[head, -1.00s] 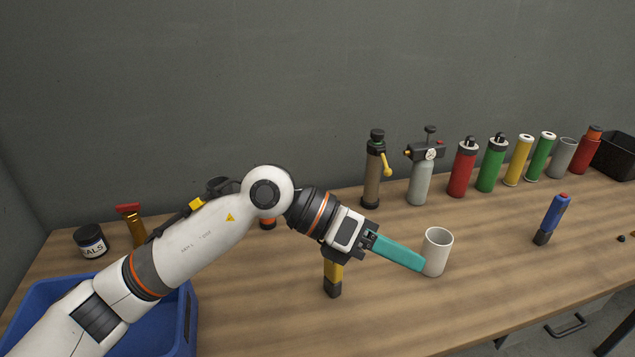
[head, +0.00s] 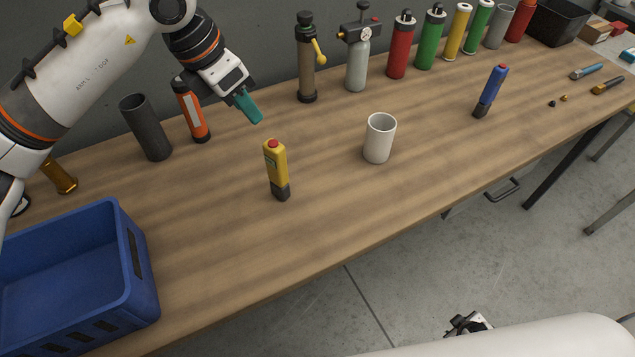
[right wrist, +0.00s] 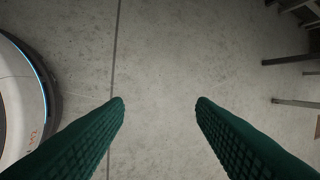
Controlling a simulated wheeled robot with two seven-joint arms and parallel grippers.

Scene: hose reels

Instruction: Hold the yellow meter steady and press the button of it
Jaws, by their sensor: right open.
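The yellow meter (head: 276,168) stands upright on the bench in the head view, with a red button (head: 273,143) on top and a dark base. My left gripper (head: 249,106) is in the air above and behind it, apart from it. Its teal fingers overlap from this side, so its opening is unclear; nothing shows in them. My right gripper (right wrist: 160,102) is open and empty over the floor in the right wrist view. In the head view only its dark and white housing shows, in front of the bench, far from the meter.
A white cup (head: 379,140) stands right of the meter, and a blue-and-black device (head: 490,92) farther right. A blue bin (head: 125,285) is at the front left. An orange flashlight-like item (head: 192,110) and a dark cylinder (head: 147,128) stand behind. Bench around the meter is clear.

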